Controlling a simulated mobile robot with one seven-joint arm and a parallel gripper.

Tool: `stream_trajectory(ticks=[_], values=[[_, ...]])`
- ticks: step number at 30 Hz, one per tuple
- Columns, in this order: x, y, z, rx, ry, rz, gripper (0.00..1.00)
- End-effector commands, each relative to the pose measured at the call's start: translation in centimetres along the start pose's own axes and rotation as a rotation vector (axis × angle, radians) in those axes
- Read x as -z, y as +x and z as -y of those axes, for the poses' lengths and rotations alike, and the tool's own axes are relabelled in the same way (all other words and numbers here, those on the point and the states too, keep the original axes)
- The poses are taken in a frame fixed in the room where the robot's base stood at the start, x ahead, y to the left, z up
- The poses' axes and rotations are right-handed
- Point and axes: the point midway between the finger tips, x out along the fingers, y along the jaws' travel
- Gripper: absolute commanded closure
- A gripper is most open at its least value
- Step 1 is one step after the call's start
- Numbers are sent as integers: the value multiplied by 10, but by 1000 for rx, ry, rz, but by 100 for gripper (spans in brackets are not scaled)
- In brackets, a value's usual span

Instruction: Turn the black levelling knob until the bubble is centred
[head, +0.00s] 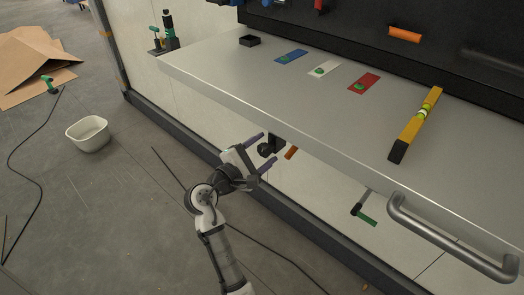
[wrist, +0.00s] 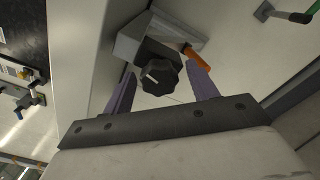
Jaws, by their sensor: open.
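The black levelling knob (wrist: 157,77) is a lobed knob with a white mark on its face, mounted under the front edge of the worktop. In the wrist view it stands between and beyond the two purple fingers of my gripper (wrist: 163,95), which are open and not closed on it. In the head view the knob (head: 266,150) is just ahead of my gripper (head: 259,151), with a finger on either side. The yellow level (head: 416,124) lies on the right of the worktop with a greenish vial (head: 422,112) in its middle. The bubble's position is too small to tell.
The grey worktop (head: 330,105) overhangs the knob. An orange handle (wrist: 194,54) is close behind the knob. Blue (head: 291,56), white and red plates lie on the worktop.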

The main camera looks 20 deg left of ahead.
Motion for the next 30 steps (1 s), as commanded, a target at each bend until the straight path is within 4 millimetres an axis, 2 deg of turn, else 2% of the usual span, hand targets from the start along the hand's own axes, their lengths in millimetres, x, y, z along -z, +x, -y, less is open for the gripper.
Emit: stream_trajectory(ticks=[5,18,24,30], values=[[3,-17,1,-3,1,-2,42],[2,-112,1,-4,2,-4,42],[1,-134,0,-2,0,-1,42],[0,-138,0,0,0,-1,42]])
